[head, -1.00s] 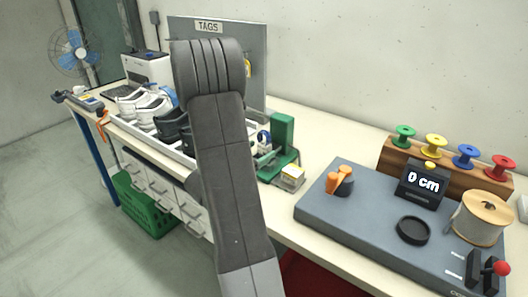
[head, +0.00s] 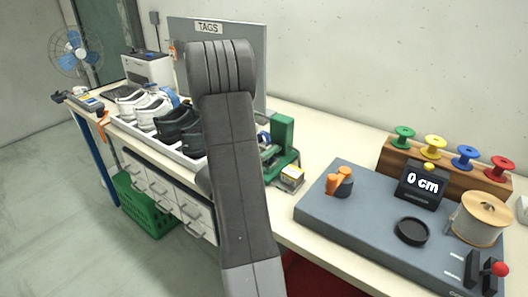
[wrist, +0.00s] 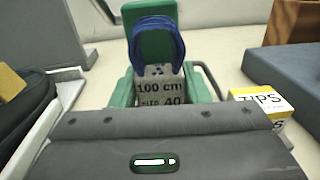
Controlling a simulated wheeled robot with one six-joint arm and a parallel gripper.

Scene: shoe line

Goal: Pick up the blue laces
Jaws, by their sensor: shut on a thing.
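The blue laces (wrist: 158,42) show in the wrist view as an arched loop in front of the upright of a green fixture (wrist: 140,15). Below them is a grey face with dark print reading "100 cm" and "40". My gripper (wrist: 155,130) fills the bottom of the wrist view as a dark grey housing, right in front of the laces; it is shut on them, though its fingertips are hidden. In the head view a bit of the blue laces (head: 263,137) shows beside the green fixture (head: 282,133), and my arm hides my gripper.
A tray (head: 150,140) of white and black shoes is left of my arm. A grey cutting station (head: 350,215) and a wooden rack (head: 440,168) of coloured spools are at the right.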

